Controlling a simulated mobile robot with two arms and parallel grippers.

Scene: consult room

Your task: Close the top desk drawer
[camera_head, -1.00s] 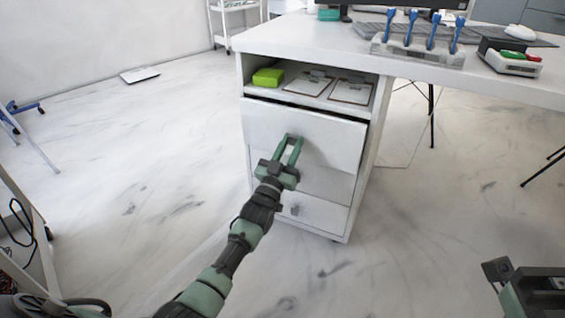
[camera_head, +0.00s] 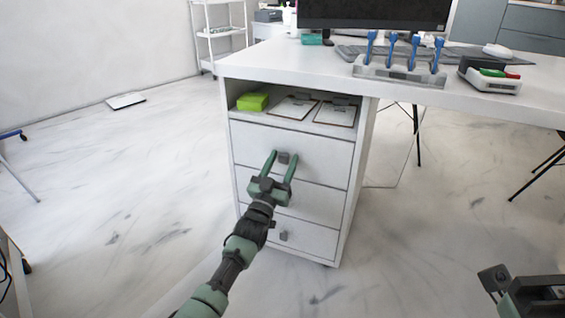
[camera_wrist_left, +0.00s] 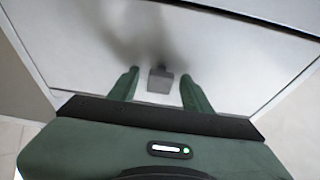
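The top desk drawer (camera_head: 318,150) is a white front under the open shelf of the desk's cabinet. In the head view its front looks flush with the cabinet. Its small grey knob (camera_head: 284,158) sits between the fingertips of my left gripper (camera_head: 283,154). My left gripper is open, with the fingers on either side of the knob. The left wrist view also shows the knob (camera_wrist_left: 160,80) between the two green fingers (camera_wrist_left: 158,84), with gaps on both sides. I cannot tell whether the fingertips touch the drawer front. My right gripper (camera_head: 500,283) is only partly in view at the lower right.
The open shelf holds a green box (camera_head: 252,102) and two clipboards (camera_head: 293,107). The white desktop (camera_head: 300,66) carries a monitor (camera_head: 375,14), a rack of blue-handled tools (camera_head: 400,72) and a small device (camera_head: 490,80). Two lower drawers (camera_head: 318,203) are below.

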